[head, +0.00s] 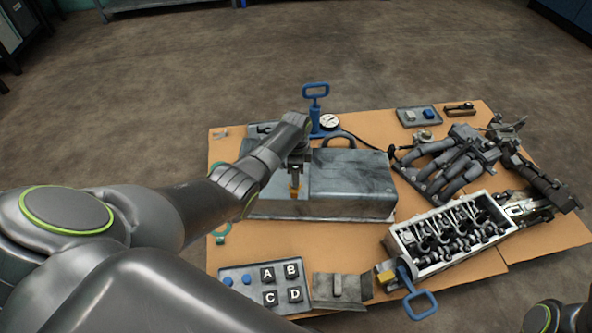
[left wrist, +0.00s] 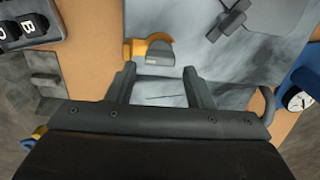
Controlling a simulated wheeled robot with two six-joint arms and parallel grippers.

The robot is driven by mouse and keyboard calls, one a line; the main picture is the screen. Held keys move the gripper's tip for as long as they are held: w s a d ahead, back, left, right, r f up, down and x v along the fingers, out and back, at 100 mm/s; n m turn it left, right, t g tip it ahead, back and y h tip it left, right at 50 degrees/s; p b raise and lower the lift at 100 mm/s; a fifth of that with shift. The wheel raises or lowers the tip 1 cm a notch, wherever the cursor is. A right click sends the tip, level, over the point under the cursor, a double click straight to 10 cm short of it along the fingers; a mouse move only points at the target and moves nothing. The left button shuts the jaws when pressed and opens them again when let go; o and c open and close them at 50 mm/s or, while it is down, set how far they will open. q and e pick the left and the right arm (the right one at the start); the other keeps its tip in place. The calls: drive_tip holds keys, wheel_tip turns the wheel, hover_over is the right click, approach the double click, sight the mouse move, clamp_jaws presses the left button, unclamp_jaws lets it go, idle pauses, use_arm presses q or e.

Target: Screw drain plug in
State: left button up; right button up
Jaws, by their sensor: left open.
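The grey metal pan (head: 350,180) lies in the middle of the cardboard, and its mottled surface fills much of the left wrist view (left wrist: 275,62). An orange-and-grey piece, which looks like the drain plug (left wrist: 150,51), is at the pan's edge in the left wrist view. Its orange part shows below my gripper in the head view (head: 294,191). I cannot tell whether it is threaded in. My left gripper (left wrist: 157,80) is open over the pan, its fingers apart and empty, with the plug just beyond the fingertips. My right gripper is out of view.
An engine block (head: 450,238) and dark pipes (head: 448,165) lie to the right. A blue-handled pump with a gauge (head: 329,122) stands behind the pan. A lettered button panel (head: 262,287) and a grey metal bracket (head: 341,290) lie in front.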

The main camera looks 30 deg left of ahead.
use_arm(q)
drive_tip(key=shift+r, duration=0.35)
drive_tip(key=shift+f, duration=0.1)
drive_tip(key=o, duration=0.6)
drive_tip(key=shift+c, duration=0.2)
wheel_tip(320, 180, up, 18)
drive_tip(key=p, duration=0.8)
drive_tip(key=shift+f, duration=0.25)
drive_tip(key=shift+c, duration=0.3)
